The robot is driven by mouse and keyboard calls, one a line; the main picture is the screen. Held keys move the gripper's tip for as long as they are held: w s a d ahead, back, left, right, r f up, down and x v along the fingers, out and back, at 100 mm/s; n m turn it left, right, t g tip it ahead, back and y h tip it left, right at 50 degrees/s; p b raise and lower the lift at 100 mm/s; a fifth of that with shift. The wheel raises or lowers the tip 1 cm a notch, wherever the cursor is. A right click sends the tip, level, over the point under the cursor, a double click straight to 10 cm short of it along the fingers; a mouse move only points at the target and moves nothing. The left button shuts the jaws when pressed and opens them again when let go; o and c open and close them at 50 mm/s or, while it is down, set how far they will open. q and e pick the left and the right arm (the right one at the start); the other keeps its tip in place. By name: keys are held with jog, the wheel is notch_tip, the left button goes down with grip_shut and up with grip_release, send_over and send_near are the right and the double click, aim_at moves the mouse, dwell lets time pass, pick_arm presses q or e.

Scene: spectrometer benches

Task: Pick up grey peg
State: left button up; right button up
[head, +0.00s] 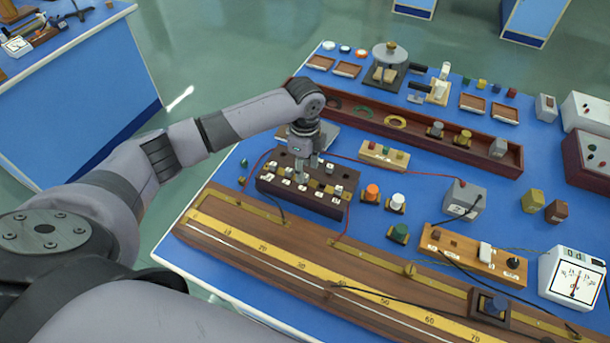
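A dark wooden plug box (320,205) with pale labels and several small grey pegs or plugs on top stands left of the middle of the blue bench. One grey peg (338,190) shows near its right end. The finger gap is too small to judge. My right gripper is not in view.
A long wooden metre bridge (290,262) with a yellow scale lies in front of the box. A long dark tray (400,129) lies behind it. Red wires (405,164) cross nearby. Orange and white knobs (372,192) stand to the right, before a grey block (464,199) and a meter (572,277).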

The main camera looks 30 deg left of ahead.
pick_arm(q)
jog(key=shift+f, duration=1.45)
jog(key=shift+c, duration=0.4)
grip_shut()
